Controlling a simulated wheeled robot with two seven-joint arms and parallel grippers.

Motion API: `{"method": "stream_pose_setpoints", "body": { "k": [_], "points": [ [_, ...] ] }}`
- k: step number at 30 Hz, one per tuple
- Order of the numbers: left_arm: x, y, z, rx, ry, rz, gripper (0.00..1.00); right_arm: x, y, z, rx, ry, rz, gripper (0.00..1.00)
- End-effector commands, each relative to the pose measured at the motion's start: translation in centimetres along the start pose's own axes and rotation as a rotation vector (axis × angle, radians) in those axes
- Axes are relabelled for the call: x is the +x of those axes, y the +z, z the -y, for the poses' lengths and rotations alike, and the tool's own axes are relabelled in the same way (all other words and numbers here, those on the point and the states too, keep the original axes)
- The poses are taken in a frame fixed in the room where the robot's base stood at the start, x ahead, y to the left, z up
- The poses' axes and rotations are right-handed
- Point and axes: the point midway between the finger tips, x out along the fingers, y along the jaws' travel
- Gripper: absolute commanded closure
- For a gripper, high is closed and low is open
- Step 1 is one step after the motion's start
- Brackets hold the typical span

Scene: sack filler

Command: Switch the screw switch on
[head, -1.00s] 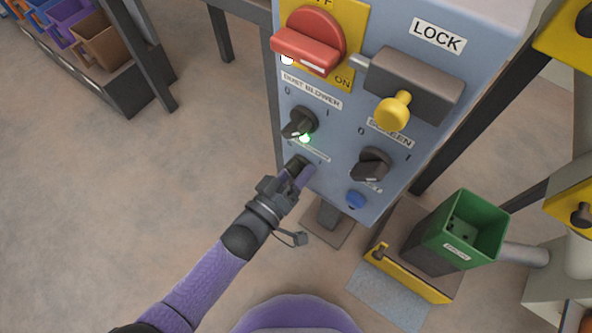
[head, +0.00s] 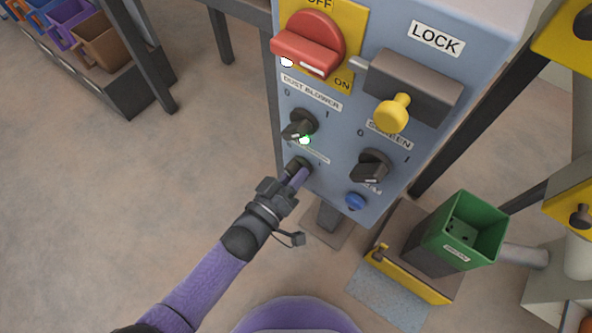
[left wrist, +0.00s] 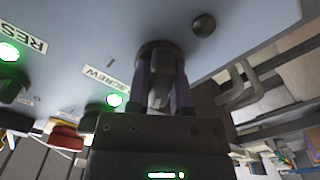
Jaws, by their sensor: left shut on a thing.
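The screw switch (left wrist: 160,62) is a dark round rotary knob on the blue-grey panel. In the left wrist view it sits beside the label SCREW (left wrist: 101,78), with a lit green lamp (left wrist: 115,100) close by. My left gripper (left wrist: 162,88) is shut on this knob, one purple finger on each side. In the head view the knob (head: 296,165) is low on the panel's left side, partly covered by my left gripper (head: 297,175). The knob's pointer direction is hard to read behind the fingers. My right gripper is not in view.
Above are the dust blower knob (head: 299,125), a red main handle (head: 310,45) and a yellow lock knob (head: 392,112). The screen knob (head: 371,166) and a blue button (head: 356,201) are to the right. A green bin (head: 478,222) stands at right.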

Motion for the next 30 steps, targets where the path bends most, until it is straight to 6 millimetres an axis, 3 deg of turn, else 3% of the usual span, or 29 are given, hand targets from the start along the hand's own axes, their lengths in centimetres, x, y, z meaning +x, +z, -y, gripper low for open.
{"method": "stream_pose_setpoints", "body": {
  "k": [30],
  "points": [
    [-0.09,0.07,0.23,0.908,-0.001,0.004,1.0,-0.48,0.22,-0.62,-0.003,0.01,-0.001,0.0]
  ]
}}
